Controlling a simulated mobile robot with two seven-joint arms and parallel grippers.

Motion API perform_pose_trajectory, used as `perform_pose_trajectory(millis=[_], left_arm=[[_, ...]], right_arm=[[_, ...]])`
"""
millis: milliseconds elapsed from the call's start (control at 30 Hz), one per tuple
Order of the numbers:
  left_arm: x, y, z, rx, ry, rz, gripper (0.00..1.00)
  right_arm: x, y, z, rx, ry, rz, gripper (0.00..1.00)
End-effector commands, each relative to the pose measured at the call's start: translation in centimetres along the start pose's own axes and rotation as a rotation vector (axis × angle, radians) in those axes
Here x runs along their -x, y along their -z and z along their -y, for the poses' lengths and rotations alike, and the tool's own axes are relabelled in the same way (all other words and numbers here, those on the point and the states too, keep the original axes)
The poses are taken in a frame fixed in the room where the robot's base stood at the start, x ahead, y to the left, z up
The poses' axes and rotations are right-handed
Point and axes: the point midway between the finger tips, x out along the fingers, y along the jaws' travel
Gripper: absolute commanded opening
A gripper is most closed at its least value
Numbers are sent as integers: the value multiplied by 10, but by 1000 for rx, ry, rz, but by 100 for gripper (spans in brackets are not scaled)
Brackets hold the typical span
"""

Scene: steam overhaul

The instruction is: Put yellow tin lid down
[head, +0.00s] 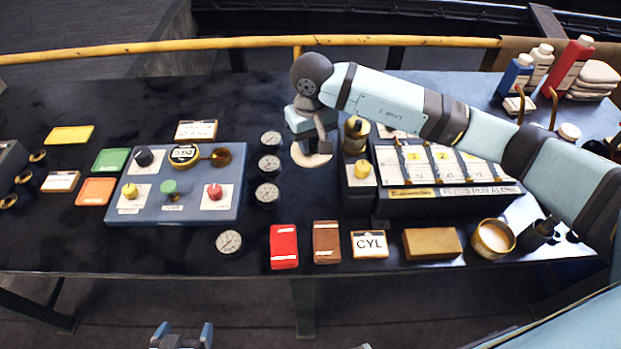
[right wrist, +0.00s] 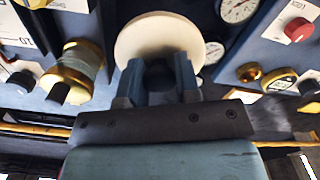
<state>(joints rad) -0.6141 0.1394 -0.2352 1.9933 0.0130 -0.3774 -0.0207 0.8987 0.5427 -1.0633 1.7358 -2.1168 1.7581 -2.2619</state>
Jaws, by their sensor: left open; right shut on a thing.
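My right gripper (head: 316,138) is over the table's middle, right of the grey-blue control panel, pointing down. In the right wrist view its fingers (right wrist: 155,85) are closed around a dark knob (right wrist: 158,72). A round cream disc (right wrist: 158,36) lies just beyond the knob; it is the likely tin lid, though no yellow shows on it. In the head view the disc (head: 312,156) shows under the gripper; whether it touches the table is unclear. My left gripper (head: 183,338) is open and empty at the bottom edge, in front of the table.
Gauges (head: 269,165) stand close left of the disc. A brass canister (head: 356,134) and a dark card rack (head: 440,200) are close right. An open brass-rimmed tin (head: 493,239) sits at the front right. Dark table is clear just in front of the disc.

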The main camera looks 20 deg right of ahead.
Motion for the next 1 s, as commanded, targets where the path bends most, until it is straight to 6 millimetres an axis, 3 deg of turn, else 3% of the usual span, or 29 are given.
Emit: perform_pose_trajectory(millis=[100,300,567,800,1000], left_arm=[[4,5,-1,1,-1,0,89],[6,10,-1,1,-1,1,89],[8,11,-1,1,0,1,89],[10,16,0,1,0,0,89],[10,16,0,0,0,-1,89]], right_arm=[[-32,-1,0,-2,1,5,7],[-77,0,0,-2,2,3,7],[-98,0,0,0,1,0,7],[-132,0,1,-1,1,2,7],[-136,0,0,1,1,-1,7]])
